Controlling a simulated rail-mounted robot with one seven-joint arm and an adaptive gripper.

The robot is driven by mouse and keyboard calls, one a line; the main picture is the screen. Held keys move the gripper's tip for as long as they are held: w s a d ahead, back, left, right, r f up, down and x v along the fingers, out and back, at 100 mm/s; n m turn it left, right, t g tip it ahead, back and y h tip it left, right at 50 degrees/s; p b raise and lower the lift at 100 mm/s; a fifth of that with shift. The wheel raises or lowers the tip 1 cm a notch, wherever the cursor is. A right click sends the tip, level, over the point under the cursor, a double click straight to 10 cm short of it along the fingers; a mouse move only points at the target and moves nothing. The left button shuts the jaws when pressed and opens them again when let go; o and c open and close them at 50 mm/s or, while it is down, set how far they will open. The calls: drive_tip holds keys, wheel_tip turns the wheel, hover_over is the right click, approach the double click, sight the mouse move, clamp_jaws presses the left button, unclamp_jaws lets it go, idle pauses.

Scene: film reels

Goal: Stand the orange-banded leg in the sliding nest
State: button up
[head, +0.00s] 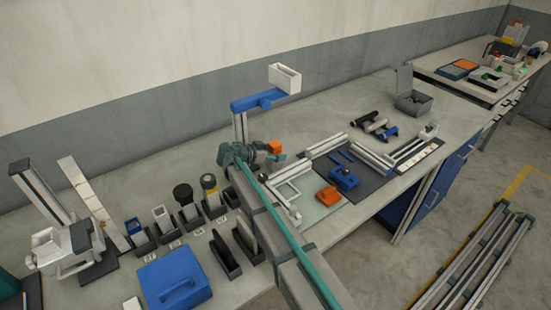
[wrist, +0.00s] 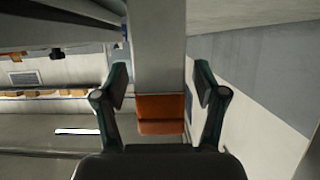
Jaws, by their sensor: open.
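The orange-banded leg (wrist: 158,65) is a grey bar in the wrist view, with its orange band (wrist: 161,114) close in front of my palm. My gripper (wrist: 158,85) is open, with one finger on each side of the leg and gaps visible on both sides. In the head view my gripper (head: 272,156) is above the bench, and an orange block (head: 275,147) shows beside it; the grey bar is hard to make out there. A white cradle on a short track (head: 428,131) at the right may be the sliding nest; I cannot tell for sure.
A post with a blue arm (head: 252,102) and white box (head: 285,78) rises behind my gripper. Grey bars (head: 328,145) and a blue clamp-like part (head: 344,179) lie to the right. Holders, jars and a blue case (head: 174,280) crowd the left.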

drive_tip(key=shift+p+x, duration=0.3)
drive_tip(key=shift+x, duration=0.8)
drive_tip(key=shift+r, duration=0.1)
clamp_jaws()
drive_tip(key=shift+r, duration=0.2)
